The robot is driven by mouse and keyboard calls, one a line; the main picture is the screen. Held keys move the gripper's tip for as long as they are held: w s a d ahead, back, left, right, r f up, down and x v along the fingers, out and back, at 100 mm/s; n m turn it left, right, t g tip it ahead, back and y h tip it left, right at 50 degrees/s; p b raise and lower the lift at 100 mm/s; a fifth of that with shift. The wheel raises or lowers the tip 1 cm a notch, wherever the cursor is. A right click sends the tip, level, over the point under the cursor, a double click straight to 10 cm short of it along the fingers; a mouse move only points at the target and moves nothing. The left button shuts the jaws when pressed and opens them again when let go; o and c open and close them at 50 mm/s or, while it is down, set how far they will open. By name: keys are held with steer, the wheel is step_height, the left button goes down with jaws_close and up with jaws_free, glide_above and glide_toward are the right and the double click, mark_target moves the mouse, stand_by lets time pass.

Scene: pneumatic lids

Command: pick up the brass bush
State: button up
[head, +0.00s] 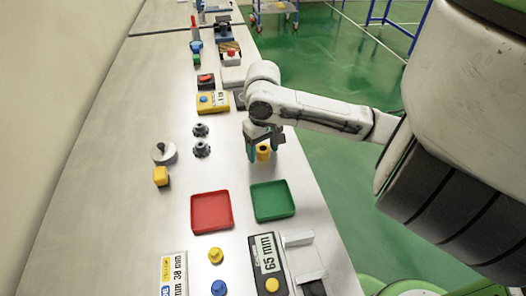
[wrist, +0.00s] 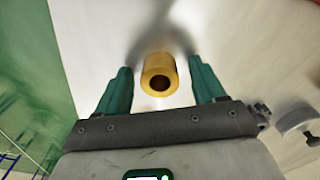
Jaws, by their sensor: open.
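The brass bush (head: 264,153) is a short gold cylinder with a hole in its end, standing on the bench near its right edge. In the wrist view the bush (wrist: 160,75) shows between the two green fingers, with a gap on each side. My gripper (head: 266,152) is open in the head view, its fingers low over the bench around the bush. The wrist view shows my gripper (wrist: 161,84) empty, with neither finger touching the bush.
A green tray (head: 272,215) and a red tray (head: 230,226) lie in front of the bush. A yellow box (head: 212,103) is behind.

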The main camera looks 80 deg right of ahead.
steer(key=shift+c, duration=0.4)
steer(key=c, duration=1.2)
jaws_close()
steer(key=shift+w+r, duration=0.1)
steer(key=shift+r, duration=0.1)
